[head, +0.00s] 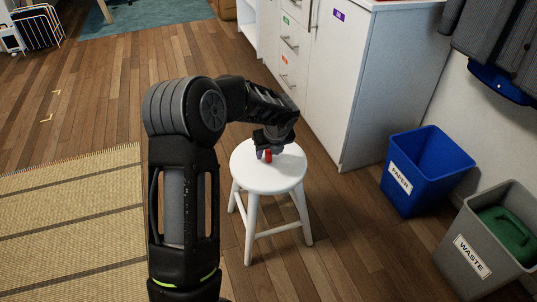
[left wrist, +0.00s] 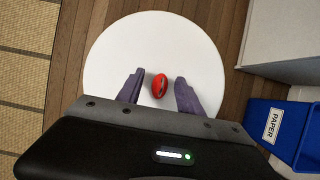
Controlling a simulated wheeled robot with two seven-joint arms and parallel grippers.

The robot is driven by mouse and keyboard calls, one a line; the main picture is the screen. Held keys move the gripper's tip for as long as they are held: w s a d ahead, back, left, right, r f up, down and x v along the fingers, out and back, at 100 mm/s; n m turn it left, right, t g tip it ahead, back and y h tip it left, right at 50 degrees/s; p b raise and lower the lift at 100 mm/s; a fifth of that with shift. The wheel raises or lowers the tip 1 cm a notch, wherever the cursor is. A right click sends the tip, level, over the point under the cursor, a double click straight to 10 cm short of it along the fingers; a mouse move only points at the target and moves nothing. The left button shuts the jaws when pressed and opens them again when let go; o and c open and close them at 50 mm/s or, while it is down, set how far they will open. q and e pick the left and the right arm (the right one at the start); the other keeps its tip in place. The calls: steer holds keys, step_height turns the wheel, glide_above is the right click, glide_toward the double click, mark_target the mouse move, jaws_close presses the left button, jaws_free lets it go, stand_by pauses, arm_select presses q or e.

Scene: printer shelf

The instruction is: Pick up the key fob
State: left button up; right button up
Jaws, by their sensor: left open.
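The key fob (left wrist: 159,86) is a small red oval with a dark strip, lying on the round white top of a stool (left wrist: 110,60). In the head view the red fob (head: 268,156) shows just below my left gripper (head: 264,154), which points down over the stool top (head: 285,177). In the left wrist view the fingers of my left gripper (left wrist: 159,92) are open, one on each side of the fob, with a gap on both sides. I cannot tell the exact height of the fingertips above the stool. My right gripper is not in view.
A white cabinet (head: 345,90) stands behind and right of the stool. A blue paper bin (head: 425,180) and a grey waste bin (head: 485,255) stand at the right. A striped straw mat (head: 70,225) lies at the left. Wooden floor surrounds the stool.

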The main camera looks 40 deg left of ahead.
arm_select(q)
steer(key=shift+c, duration=0.4)
jaws_close()
steer(key=shift+r, duration=0.15)
step_height(320, 180, up, 10)
steer(key=p, duration=0.5)
